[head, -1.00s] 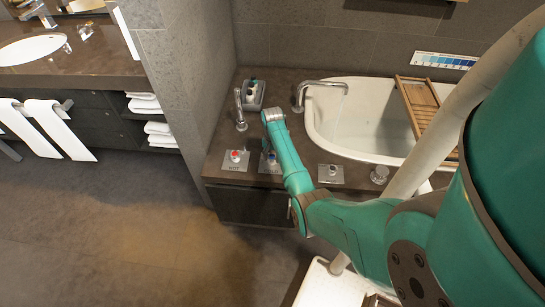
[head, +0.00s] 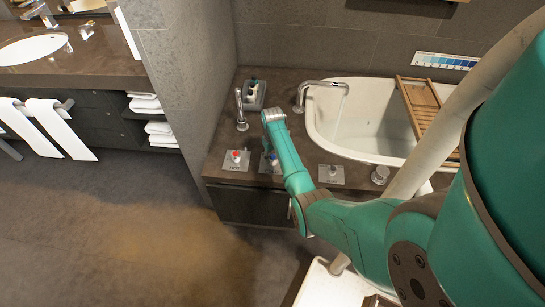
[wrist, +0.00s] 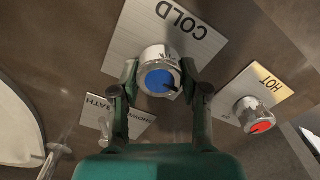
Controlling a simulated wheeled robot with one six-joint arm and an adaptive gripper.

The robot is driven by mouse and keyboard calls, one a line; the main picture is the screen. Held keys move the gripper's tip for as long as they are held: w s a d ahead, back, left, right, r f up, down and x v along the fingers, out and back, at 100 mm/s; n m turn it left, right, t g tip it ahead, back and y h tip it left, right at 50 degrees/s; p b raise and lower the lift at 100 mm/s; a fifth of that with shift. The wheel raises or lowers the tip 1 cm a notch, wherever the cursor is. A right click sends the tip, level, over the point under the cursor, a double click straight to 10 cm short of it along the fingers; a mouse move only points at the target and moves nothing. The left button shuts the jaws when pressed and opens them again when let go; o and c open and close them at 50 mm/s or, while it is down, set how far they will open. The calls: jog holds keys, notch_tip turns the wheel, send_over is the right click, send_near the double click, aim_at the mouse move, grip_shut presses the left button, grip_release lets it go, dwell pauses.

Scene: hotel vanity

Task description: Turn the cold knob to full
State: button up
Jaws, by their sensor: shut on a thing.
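The cold knob (wrist: 158,76) is a chrome knob with a blue cap and a dark pointer mark, on a metal plate (wrist: 124,46) marked COLD. The mark points to the lower right in the wrist view. My gripper (wrist: 160,80) is shut on the knob, one finger on each side. In the head view, the knob (head: 273,158) is mostly hidden by my arm; only a bit of blue shows. A thin stream of water runs from the tub spout (head: 322,84) into the bathtub (head: 372,115).
The red-capped hot knob (wrist: 259,118) is beside the cold one; it also shows in the head view (head: 236,157). A bath/shower plate (wrist: 118,122) is on the other side. A hand shower (head: 240,108) and a small tray (head: 254,96) stand behind.

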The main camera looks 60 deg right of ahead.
aim_at(272, 156)
dwell(0.4)
jog(key=o, duration=1.1)
jog(key=shift+o, duration=0.2)
jog(key=shift+r, duration=0.15)
notch_tip(272, 156, up, 12)
jog(key=shift+f, duration=0.25)
